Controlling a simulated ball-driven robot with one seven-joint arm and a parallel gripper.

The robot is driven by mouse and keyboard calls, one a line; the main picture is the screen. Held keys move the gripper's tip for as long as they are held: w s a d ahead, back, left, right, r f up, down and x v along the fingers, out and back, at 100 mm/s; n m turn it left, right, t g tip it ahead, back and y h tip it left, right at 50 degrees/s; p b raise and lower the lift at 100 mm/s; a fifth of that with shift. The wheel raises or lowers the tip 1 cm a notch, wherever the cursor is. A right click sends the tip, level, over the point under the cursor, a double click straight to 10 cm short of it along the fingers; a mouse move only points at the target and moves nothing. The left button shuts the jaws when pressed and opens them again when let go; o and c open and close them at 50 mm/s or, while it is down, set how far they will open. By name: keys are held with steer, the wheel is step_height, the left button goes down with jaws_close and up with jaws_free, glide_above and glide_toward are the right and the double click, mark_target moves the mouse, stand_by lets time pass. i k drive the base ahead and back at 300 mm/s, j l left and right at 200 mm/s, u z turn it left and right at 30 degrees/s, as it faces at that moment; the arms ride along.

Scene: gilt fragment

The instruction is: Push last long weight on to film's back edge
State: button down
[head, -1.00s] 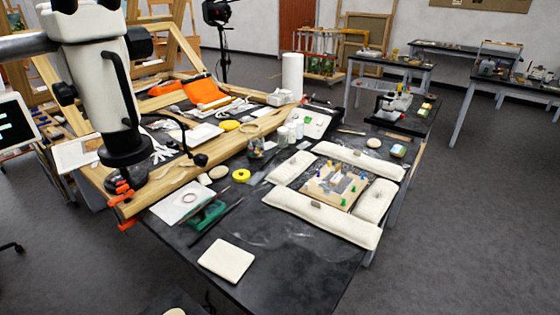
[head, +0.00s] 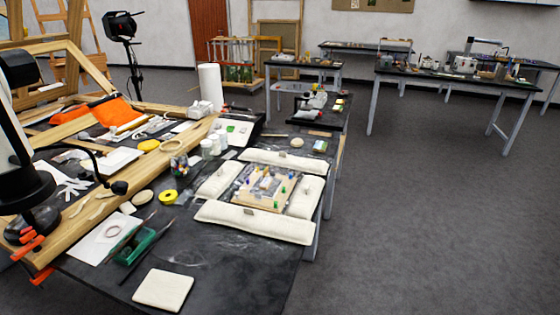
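Several cream cloth weights lie around a wooden board (head: 249,203) with a gilt piece and coloured pegs on the dark table. A long weight (head: 255,222) lies along the near side. Another long weight (head: 283,162) lies along the far side. A shorter weight (head: 219,180) is at the left and another (head: 305,197) at the right. Clear film (head: 190,236) shows as shiny wrinkles on the table by the near weight; its back edge cannot be made out. My gripper is not in view.
A cream square pad (head: 163,290) lies at the table's near edge. A green tray (head: 136,246), yellow tape (head: 168,197) and white jars (head: 212,147) stand left of the weights. A microscope-like device overhangs the left. Open floor (head: 430,220) lies to the right.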

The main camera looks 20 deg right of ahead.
mark_target(212, 188)
steer(key=i+l+u, duration=0.1)
steer(key=u, duration=0.35)
steer(key=l+u, duration=0.25)
steer(key=u, duration=0.15)
steer(key=l+u, duration=0.35)
steer(key=l, duration=0.75)
steer(key=l+u, duration=0.4)
steer(key=l, duration=0.7)
